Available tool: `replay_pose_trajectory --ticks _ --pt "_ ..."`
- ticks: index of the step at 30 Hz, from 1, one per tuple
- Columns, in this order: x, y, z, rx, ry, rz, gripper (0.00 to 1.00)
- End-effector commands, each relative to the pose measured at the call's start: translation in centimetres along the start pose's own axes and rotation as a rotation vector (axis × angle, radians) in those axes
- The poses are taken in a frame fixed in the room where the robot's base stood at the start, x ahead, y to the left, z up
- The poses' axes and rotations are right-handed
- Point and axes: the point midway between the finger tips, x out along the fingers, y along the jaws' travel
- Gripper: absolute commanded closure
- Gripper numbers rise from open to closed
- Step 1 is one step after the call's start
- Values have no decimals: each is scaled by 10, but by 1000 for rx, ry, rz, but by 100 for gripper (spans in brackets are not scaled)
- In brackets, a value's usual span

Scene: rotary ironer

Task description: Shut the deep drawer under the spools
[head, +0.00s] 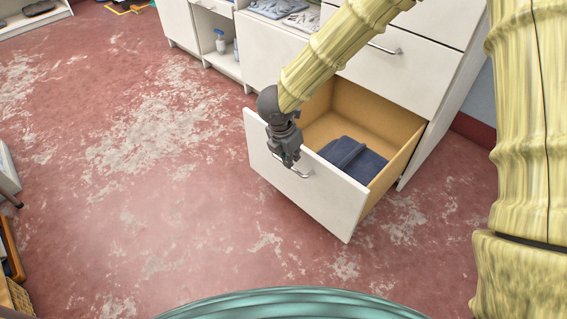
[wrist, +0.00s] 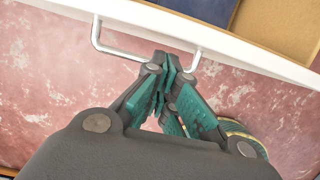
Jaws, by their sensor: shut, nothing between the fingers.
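The deep drawer (head: 300,195) is the lowest one in the white cabinet and stands pulled far out. Its front is white and its inside tan. Dark blue folded cloth (head: 352,157) lies in it. A silver bar handle (head: 297,174) is on its front; it also shows in the wrist view (wrist: 115,52). My gripper (head: 288,162) is shut and empty, in front of the drawer face by the handle. In the wrist view its fingertips (wrist: 166,66) overlap the middle of the handle; I cannot tell whether they touch it. No spools are visible.
Closed white drawers (head: 400,65) are above, partly hidden by my arm. An open shelf with bottles (head: 220,42) and a low cabinet top with tools (head: 285,10) are to the left. The worn red floor (head: 150,200) in front is clear.

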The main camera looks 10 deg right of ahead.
Motion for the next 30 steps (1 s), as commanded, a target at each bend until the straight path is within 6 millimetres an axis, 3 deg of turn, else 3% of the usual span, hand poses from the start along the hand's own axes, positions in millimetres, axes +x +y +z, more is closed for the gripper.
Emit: replay_pose_trajectory --ticks 20,26,30 --pt "2 -1 19 1 1 -2 100" --pt "7 -1 51 4 1 -3 100" --pt "14 -1 86 5 1 -2 100"
